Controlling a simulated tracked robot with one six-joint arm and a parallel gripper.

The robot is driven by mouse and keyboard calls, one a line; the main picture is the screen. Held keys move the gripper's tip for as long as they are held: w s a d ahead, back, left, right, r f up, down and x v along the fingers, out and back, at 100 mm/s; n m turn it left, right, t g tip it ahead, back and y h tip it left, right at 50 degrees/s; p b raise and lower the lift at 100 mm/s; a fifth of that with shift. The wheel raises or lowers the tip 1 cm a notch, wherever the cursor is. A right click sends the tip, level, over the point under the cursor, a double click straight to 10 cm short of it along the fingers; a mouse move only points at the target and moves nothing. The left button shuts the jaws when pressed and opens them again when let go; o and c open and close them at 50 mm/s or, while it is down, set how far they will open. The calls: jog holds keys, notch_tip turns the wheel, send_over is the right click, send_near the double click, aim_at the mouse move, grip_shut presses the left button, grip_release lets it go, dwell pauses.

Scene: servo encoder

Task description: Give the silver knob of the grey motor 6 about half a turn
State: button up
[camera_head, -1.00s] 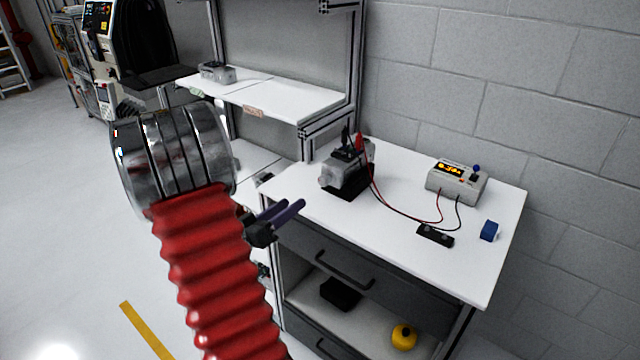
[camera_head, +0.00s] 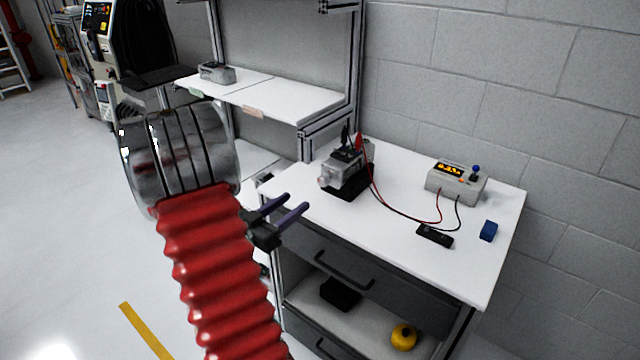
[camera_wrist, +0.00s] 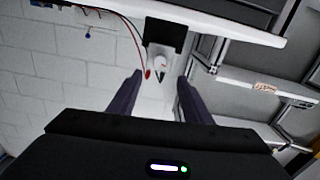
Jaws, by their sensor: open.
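The grey motor (camera_head: 350,172) sits on a black base at the left end of the white workbench. Its silver knob (camera_head: 324,182) sticks out on the left side, facing my arm. My gripper (camera_head: 296,202) is open and empty, short of the bench's left edge, left of and a little lower in the picture than the knob. In the wrist view, the motor (camera_wrist: 159,55) appears beyond and between the fingertips (camera_wrist: 160,78), with a clear gap. The knob is too small to make out surely there.
Red and black leads with upright clips (camera_head: 359,143) run from the motor to a meter box (camera_head: 457,182) with a lit display. A black bar (camera_head: 435,236) and a blue object (camera_head: 489,231) lie on the bench (camera_head: 400,190). A shelf unit (camera_head: 290,100) stands behind.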

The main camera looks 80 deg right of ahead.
aim_at(321, 183)
jog(key=x, duration=1.2)
jog(key=shift+s+d, duration=0.15)
jog(key=shift+d, duration=0.15)
jog(key=c, duration=1.1)
